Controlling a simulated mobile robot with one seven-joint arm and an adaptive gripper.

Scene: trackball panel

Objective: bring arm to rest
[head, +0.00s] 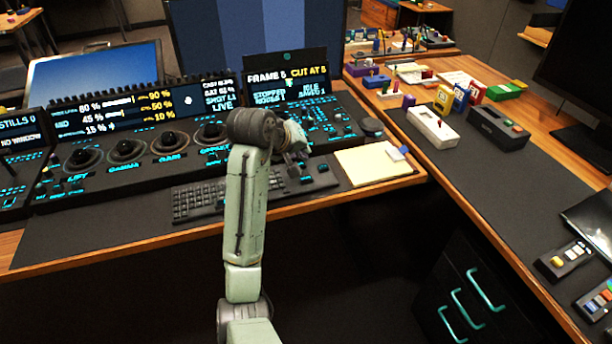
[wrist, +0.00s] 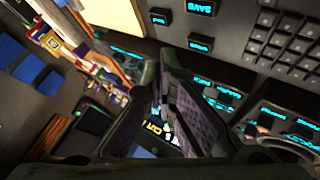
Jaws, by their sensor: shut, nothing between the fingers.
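My green arm rises from the bottom middle of the head view and bends over the desk. My gripper (head: 295,158) is at its end, above the right part of the trackball panel (head: 130,178), near the keyboard's right end. In the wrist view my gripper (wrist: 160,95) shows its two dark finger pads close together with nothing held. The trackball panel has several dark balls in round rings, with lit labels and small screens behind. Part of the panel is hidden behind my arm in the head view.
A keyboard (head: 200,200) lies in front of the panel, and a cream notepad (head: 372,166) lies to its right. A white box (head: 433,128) and a dark box (head: 498,128) stand on the right desk. Monitors stand behind. The dark desk mat at front left is clear.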

